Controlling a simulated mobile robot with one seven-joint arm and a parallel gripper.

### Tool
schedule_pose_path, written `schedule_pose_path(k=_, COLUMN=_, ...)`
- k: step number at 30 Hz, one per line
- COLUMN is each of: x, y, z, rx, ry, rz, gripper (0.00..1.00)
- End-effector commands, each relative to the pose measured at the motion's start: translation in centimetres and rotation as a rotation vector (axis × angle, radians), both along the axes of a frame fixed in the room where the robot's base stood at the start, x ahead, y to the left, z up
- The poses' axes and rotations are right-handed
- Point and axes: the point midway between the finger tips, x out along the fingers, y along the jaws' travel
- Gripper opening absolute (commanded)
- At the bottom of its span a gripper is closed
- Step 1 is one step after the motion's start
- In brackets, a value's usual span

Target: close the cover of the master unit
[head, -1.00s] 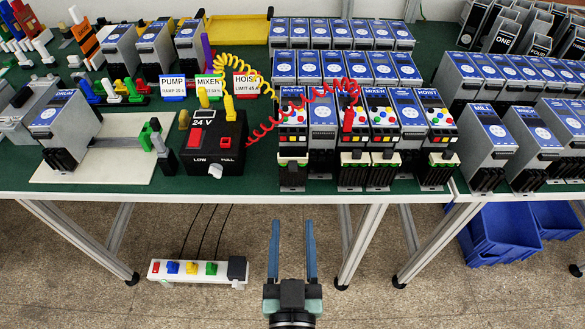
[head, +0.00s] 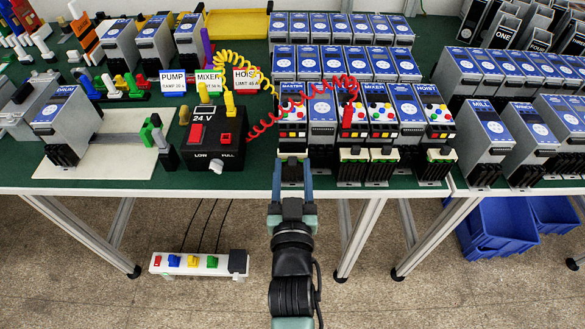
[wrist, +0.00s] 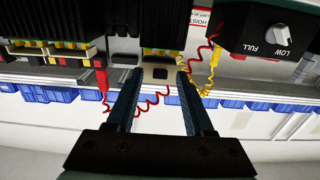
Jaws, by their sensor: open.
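The master unit (head: 292,115), labelled MASTER, stands at the left end of the front row in the head view, with coloured buttons on its face. A pale cover flap (wrist: 158,73) with a dark slot sticks out at its lower front in the wrist view. Green and yellow terminals (wrist: 160,51) show beside the flap, so it looks open. My gripper (head: 292,168) is open in front of the unit's lower part. In the wrist view its blue fingers (wrist: 157,82) lie on either side of the flap, with nothing gripped. Exact contact cannot be told.
A red coiled lead (head: 290,117) and a yellow one (head: 238,60) run near the master unit. A plain grey unit (head: 322,115) stands close on its right. A black 24 V box (head: 212,138) is to its left. The table's front edge (head: 230,190) lies below.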

Motion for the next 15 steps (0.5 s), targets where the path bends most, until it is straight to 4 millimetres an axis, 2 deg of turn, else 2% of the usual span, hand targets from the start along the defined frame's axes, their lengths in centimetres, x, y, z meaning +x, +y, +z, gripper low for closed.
schedule_pose_path(k=5, x=-0.01, y=0.0, z=-0.02, rx=0.0, ry=0.0, rz=0.0, gripper=0.53)
schedule_pose_path(k=8, x=-0.02, y=0.0, z=-0.02, rx=0.0, ry=0.0, rz=0.0, gripper=0.38)
schedule_pose_path(k=14, x=-0.03, y=0.0, z=-0.01, rx=0.0, ry=0.0, rz=0.0, gripper=0.02)
schedule_pose_path(k=15, x=-0.03, y=0.0, z=-0.01, rx=0.0, ry=0.0, rz=0.0, gripper=0.0)
